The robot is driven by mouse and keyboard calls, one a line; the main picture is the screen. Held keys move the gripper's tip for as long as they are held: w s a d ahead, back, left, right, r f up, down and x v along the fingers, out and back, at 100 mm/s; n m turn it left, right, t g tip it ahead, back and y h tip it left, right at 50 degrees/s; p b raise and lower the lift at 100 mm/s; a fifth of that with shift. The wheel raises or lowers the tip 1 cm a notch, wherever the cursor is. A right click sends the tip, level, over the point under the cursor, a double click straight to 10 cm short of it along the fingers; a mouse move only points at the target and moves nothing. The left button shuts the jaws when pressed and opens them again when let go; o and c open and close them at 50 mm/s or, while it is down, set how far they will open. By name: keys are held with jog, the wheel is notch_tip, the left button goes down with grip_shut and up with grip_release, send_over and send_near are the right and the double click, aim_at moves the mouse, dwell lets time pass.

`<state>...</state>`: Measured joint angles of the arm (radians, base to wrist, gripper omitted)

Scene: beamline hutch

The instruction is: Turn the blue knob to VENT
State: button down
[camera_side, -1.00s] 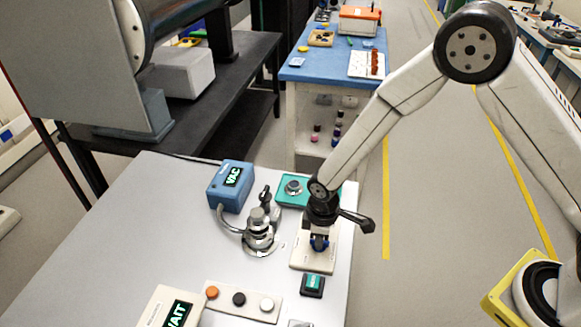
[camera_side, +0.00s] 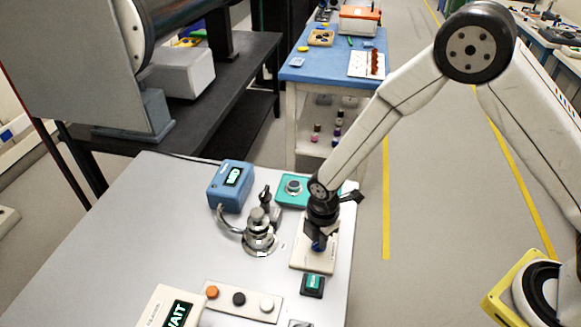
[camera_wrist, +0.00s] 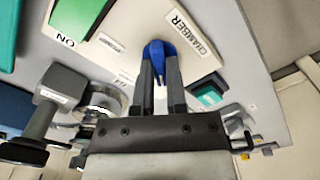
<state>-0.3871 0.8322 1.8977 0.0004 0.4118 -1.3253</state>
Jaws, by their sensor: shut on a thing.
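In the side view the knob (camera_side: 319,246) shows just below my gripper (camera_side: 318,238), on the cream panel (camera_side: 304,265). In the wrist view my gripper (camera_wrist: 160,82) is shut on the knob, one finger on each side of it. The VENT mark is not readable in either view. A blue box (camera_side: 231,186) at the back has a lit green display whose text is too small to read surely.
A metal valve fitting (camera_side: 260,232) stands left of the panel. A small green-topped block (camera_side: 313,284) is in front. A button strip (camera_side: 243,300) and a WAIT display box (camera_side: 170,308) are near the front.

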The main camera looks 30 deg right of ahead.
jog(key=shift+d+n, duration=0.1)
jog(key=shift+n, duration=0.6)
jog(key=c, duration=0.7)
grip_release()
jog(key=shift+o, duration=0.2)
jog(key=shift+r, duration=0.15)
jog(key=shift+r, duration=3.75)
